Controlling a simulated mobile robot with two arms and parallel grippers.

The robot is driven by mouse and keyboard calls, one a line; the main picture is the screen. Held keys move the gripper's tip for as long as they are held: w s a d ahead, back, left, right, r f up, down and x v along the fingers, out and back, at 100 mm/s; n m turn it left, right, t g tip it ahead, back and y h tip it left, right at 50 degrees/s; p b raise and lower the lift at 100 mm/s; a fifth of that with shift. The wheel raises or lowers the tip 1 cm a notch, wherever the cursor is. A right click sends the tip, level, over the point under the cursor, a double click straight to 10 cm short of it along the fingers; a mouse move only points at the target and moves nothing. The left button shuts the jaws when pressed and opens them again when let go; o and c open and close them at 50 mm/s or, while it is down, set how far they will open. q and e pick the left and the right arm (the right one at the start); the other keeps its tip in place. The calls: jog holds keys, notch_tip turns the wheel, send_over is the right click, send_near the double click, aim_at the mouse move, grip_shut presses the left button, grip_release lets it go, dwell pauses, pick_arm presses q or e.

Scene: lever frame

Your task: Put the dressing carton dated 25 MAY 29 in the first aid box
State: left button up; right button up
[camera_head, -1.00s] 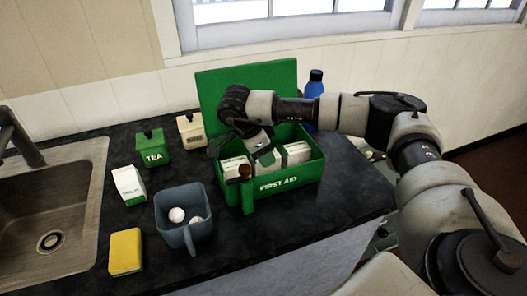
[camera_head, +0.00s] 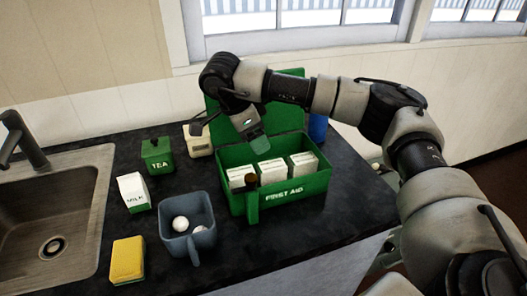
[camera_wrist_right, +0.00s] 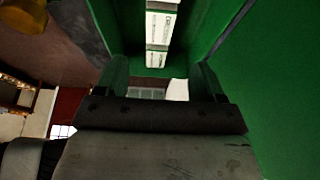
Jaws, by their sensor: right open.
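The green first aid box (camera_head: 305,191) stands on the counter with its lid up. Three white cartons stand in a row inside it: a left one (camera_head: 240,177), a middle one (camera_head: 271,171) and a right one (camera_head: 302,165). Their print is too small to read, so I cannot tell which is dated 25 MAY 29. My right gripper (camera_head: 226,131) is open and empty, above the box's rear left, in front of the lid. In the right wrist view, white cartons (camera_wrist_right: 160,27) show beyond the open fingers (camera_wrist_right: 161,80). My left gripper is not in view.
A blue bottle (camera_head: 318,127) is behind the box.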

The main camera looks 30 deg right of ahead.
jog(key=shift+v, duration=1.2)
dwell(0.3)
